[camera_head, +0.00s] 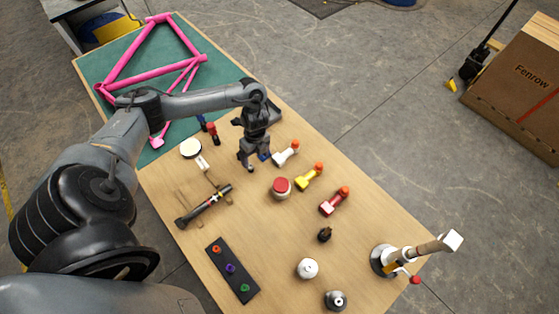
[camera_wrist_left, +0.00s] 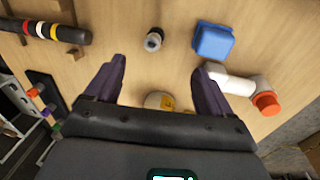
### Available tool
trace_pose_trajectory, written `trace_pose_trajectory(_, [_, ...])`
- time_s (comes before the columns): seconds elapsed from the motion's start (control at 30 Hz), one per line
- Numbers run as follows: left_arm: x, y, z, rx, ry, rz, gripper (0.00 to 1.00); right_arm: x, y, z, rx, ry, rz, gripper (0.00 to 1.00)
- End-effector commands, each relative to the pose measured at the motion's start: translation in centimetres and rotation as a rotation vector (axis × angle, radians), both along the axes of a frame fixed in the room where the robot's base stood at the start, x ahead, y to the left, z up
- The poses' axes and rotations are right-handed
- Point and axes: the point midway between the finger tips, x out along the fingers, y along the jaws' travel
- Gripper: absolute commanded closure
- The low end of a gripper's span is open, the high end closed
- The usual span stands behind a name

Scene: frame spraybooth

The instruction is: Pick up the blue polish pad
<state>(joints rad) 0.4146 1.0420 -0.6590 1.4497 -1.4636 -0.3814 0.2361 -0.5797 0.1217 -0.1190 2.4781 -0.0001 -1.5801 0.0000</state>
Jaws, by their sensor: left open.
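The blue polish pad (camera_wrist_left: 213,42) shows in the left wrist view as a small blue block on the wooden table, ahead of and beyond the right finger. In the head view only a bit of the blue pad (camera_head: 264,156) shows beside my left gripper (camera_head: 251,165), which hides the rest. My left gripper points down over the table with nothing between its fingers. Its two dark fingers (camera_wrist_left: 160,70) stand wide apart in the wrist view, and the pad lies outside the gap. My right gripper is in neither view.
A white orange-capped bottle (camera_head: 286,153) lies close to the pad. Yellow (camera_head: 310,178) and red (camera_head: 335,201) ones lie farther right. A red-topped round tub (camera_head: 281,188), a striped tool (camera_head: 204,206) and a black rack (camera_head: 232,270) are nearby. A pink frame (camera_head: 150,70) lies on the green mat (camera_head: 222,70).

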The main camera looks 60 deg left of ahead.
Motion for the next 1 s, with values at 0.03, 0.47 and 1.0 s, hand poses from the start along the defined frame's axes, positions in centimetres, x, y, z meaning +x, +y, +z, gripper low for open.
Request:
trace_pose_trajectory(0.03, [1.6, 1.6, 0.8, 0.027, -0.038, 0.008, 0.17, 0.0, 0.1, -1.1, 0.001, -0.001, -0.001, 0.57])
trace_pose_trajectory(0.47, [5.6, 3.3, 0.8, 0.055, -0.132, 0.023, 0.17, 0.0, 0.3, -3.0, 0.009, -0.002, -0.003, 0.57])
trace_pose_trajectory(1.0, [5.7, 3.0, -3.7, 0.055, -0.133, 0.022, 0.17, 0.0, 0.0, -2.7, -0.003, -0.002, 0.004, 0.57])
